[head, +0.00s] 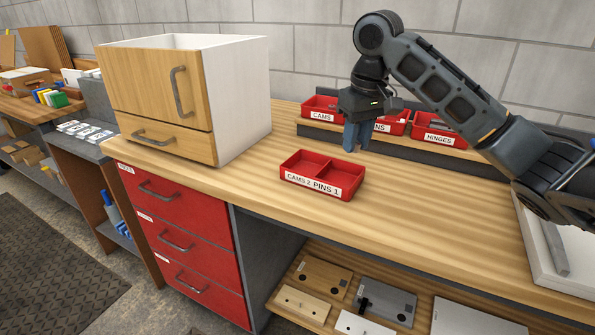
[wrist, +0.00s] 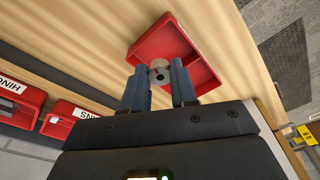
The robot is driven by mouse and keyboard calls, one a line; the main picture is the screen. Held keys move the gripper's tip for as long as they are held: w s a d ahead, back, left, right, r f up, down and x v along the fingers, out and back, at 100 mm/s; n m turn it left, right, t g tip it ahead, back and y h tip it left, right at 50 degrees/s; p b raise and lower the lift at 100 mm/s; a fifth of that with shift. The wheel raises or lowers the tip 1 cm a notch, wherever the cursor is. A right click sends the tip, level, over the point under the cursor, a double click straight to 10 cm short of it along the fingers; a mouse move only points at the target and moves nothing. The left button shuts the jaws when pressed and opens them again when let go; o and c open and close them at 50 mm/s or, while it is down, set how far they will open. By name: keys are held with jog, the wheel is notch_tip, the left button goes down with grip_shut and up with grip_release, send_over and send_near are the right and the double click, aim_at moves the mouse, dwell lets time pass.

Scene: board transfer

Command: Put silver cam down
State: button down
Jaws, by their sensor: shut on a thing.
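The silver cam (wrist: 160,72) is a small round grey piece with a dark hole in its face, held between my fingertips in the wrist view. My gripper (wrist: 160,78) is shut on it. In the head view my gripper (head: 354,146) points down above the bench, behind and right of the red two-part tray, and hides the cam. The red tray (head: 319,181) is labelled "CAMS 2" on its left part and "PINS 1" on its right; both compartments look empty. In the wrist view the tray (wrist: 200,45) lies beyond the fingers, partly hidden by them.
Red bins labelled CAMS (head: 321,116), one ending in "NS" (head: 396,127) partly behind my gripper, and HINGES (head: 438,138) stand along the back. A wooden-front cabinet (head: 160,90) stands left. The bench top (head: 430,215) right of the tray is clear.

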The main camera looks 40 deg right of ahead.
jog(key=w+a+f, duration=0.1)
jog(key=w+f, duration=0.1)
jog(key=w, duration=0.1)
jog(key=w+a+f, duration=0.1)
jog(key=w+f, duration=0.1)
jog(key=w, duration=0.2)
jog(key=w+a+f, duration=0.1)
jog(key=w+f, duration=0.1)
jog(key=w, duration=0.1)
jog(key=shift+w+a+f, duration=0.2)
jog(key=shift+w+f, duration=0.1)
jog(key=shift+f, duration=0.05)
notch_tip(320, 180, down, 4)
jog(key=shift+w+f+p, duration=0.1)
jog(key=shift+p, duration=0.2)
jog(key=shift+f, duration=0.1)
jog(key=shift+s+a+f, duration=0.1)
jog(key=shift+s+f, duration=0.15)
jog(key=shift+f, duration=0.45)
jog(key=c, duration=1.2)
grip_release()
jog(key=shift+o, duration=0.2)
jog(key=shift+w+r, duration=0.1)
jog(key=shift+r, duration=0.3)
notch_tip(320, 180, up, 13)
jog(key=s, duration=0.1)
jog(key=shift+a, duration=0.15)
